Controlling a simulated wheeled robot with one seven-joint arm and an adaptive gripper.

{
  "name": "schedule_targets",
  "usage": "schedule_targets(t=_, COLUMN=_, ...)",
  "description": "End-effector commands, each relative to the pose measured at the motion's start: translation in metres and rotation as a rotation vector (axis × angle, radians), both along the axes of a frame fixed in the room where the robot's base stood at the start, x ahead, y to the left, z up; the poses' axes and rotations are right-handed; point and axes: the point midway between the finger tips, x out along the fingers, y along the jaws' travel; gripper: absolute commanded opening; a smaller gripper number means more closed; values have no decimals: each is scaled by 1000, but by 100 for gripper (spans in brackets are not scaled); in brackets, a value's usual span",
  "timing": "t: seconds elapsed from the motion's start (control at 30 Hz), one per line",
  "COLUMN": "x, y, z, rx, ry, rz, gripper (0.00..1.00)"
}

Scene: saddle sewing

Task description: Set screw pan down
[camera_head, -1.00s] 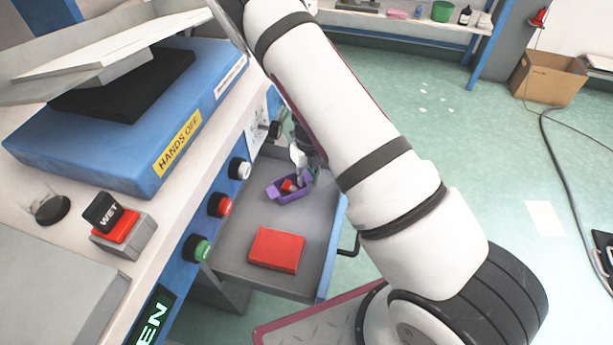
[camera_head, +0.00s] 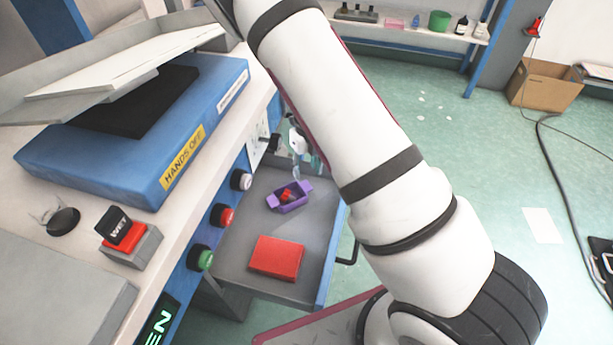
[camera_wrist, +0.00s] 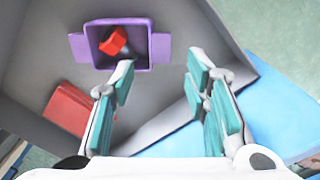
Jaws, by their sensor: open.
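The screw pan is a small purple open box with side tabs (camera_head: 290,196), resting on the floor of the grey open drawer. A red piece (camera_head: 287,194) lies inside it. In the wrist view the purple pan (camera_wrist: 121,67) and its red piece (camera_wrist: 114,42) are beyond my fingertips. My gripper (camera_wrist: 160,85) is open and empty, with its teal finger pads apart. In the head view my gripper (camera_head: 297,160) is just behind the pan, partly hidden by my arm. It appears apart from the pan.
A red box (camera_head: 276,257) lies in the front of the drawer (camera_head: 240,240). White, red and green knobs line the blue bench front beside it. Drawer floor between pan and red box is clear.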

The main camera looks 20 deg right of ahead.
Motion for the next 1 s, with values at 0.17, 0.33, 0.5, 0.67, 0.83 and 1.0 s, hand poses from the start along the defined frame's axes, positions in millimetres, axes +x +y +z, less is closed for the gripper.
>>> schedule_targets(t=0.17, x=0, y=0, z=25, rx=0, ry=0, rz=2, gripper=42)
schedule_targets(t=0.33, x=0, y=-1, z=33, rx=0, ry=1, rz=0, gripper=42)
schedule_targets(t=0.5, x=-1, y=2, z=40, rx=14, ry=-3, rz=27, gripper=42)
schedule_targets(t=0.67, x=-11, y=17, z=77, rx=85, ry=-21, rz=195, gripper=42)
schedule_targets(t=0.83, x=-34, y=39, z=139, rx=185, ry=-72, rz=504, gripper=42)
schedule_targets(t=1.0, x=-72, y=56, z=205, rx=256, ry=-155, rz=880, gripper=42)
